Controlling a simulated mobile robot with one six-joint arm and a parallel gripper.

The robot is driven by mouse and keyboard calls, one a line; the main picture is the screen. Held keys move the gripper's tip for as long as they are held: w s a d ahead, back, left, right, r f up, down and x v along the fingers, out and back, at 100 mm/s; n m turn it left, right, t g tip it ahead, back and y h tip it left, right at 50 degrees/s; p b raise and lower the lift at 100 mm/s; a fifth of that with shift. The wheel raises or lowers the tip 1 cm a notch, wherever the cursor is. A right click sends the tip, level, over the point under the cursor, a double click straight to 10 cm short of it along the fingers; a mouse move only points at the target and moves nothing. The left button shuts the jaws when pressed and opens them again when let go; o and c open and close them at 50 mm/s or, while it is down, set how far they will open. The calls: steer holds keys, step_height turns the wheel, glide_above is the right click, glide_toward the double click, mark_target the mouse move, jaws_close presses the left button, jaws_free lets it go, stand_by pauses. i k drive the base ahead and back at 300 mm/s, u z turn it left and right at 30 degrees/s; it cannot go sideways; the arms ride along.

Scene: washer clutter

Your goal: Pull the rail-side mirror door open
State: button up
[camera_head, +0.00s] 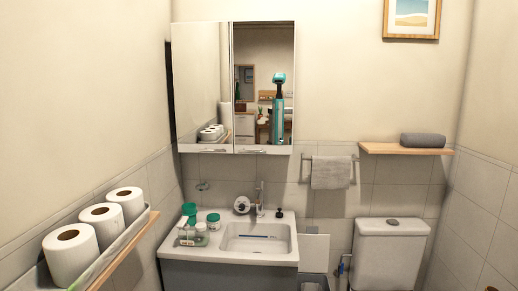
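The mirror cabinet hangs on the back wall above the sink, with two mirror doors side by side. The rail-side mirror door (262,60) is the right one, nearer the towel rail (328,157). It looks shut, and a small handle (262,151) shows at its lower edge. The left mirror door (195,75) also looks shut, with a handle (213,151) at its bottom. The right door reflects the room behind and a teal upright shape. My gripper is not directly in view.
The sink (258,239) below holds a tap and several bottles and jars at its left. A shelf with toilet rolls (102,218) juts out at left. A grey towel hangs on the rail. A wooden shelf (376,148) and toilet (390,250) are at right.

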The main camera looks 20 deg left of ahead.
mark_target(263, 51)
steer(key=u, duration=0.05)
steer(key=i, duration=1.15)
steer(key=z, duration=1.05)
steer(key=k, duration=0.1)
steer(key=u, duration=2.85)
steer(key=k, duration=0.2)
steer(key=u, duration=1.75)
